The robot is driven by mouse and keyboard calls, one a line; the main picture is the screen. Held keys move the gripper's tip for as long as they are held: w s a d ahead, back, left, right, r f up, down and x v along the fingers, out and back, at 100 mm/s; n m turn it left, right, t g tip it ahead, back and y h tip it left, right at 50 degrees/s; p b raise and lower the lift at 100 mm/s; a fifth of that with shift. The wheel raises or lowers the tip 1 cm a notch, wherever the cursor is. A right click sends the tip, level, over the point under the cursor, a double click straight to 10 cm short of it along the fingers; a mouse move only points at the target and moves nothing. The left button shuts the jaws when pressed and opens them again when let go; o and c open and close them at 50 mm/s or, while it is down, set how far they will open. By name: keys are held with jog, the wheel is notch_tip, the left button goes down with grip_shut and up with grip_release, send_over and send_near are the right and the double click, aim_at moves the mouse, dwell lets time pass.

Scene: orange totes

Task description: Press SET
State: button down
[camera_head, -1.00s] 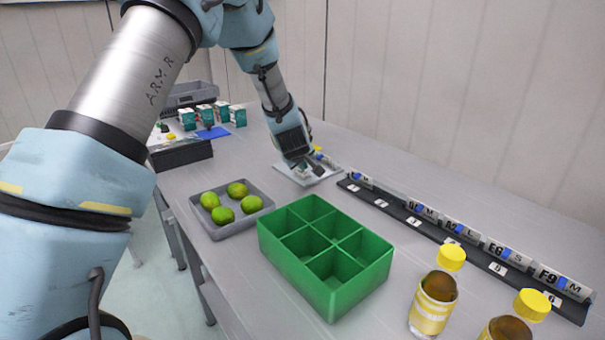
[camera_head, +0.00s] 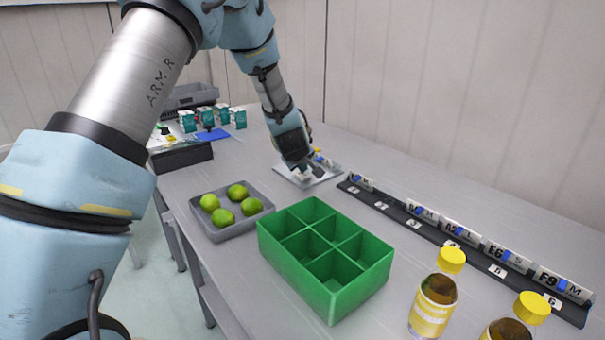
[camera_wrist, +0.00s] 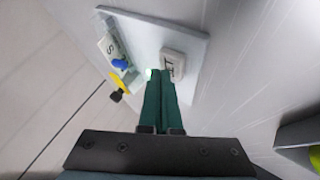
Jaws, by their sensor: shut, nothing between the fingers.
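A pale panel (camera_wrist: 190,33) lies on the table under my gripper. It also shows in the head view (camera_head: 325,177). On it, in the wrist view, is a raised white block (camera_wrist: 173,65) with dark lettering partly hidden and hard to read. A labelled piece with an S and a blue part (camera_wrist: 112,46) and a yellow part with a black end (camera_wrist: 121,86) sit to its left. A small green glow (camera_wrist: 149,74) shows beside the fingertips. My gripper (camera_wrist: 160,76) is shut and empty, its tips close to the white block's lower left. I cannot tell whether they touch.
A grey tray of limes (camera_head: 260,192) and a green divided box (camera_head: 330,300) stand in front of the panel. A black numbered rail with labelled pieces (camera_head: 462,236) runs along the right. Yellow-capped bottles (camera_head: 433,305) stand at the near right. A wall is behind.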

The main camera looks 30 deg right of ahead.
aim_at(303, 176)
jog(key=shift+r, duration=0.55)
notch_tip(303, 176, up, 5)
jog(key=p, duration=0.4)
jog(key=shift+r, duration=0.1)
dwell(0.6)
jog(key=a+r+m+g+y, duration=0.1)
jog(key=a+r, duration=0.1)
jog(key=a, duration=1.1)
jog(key=s+a+g+y, duration=0.1)
jog(key=s+a, duration=0.5)
jog(key=a, duration=0.4)
jog(key=s+a+r+m+g+y, duration=0.1)
jog(key=s+a+g+y, duration=0.1)
jog(key=s+a, duration=0.4)
jog(key=s+a+r+g+y, duration=0.1)
jog(key=s+a, duration=0.5)
jog(key=a, duration=0.9)
jog(key=shift+s+a+r+m+g, duration=0.15)
jog(key=shift+s+r+m+g, duration=0.05)
jog(key=shift+m+g, duration=0.2)
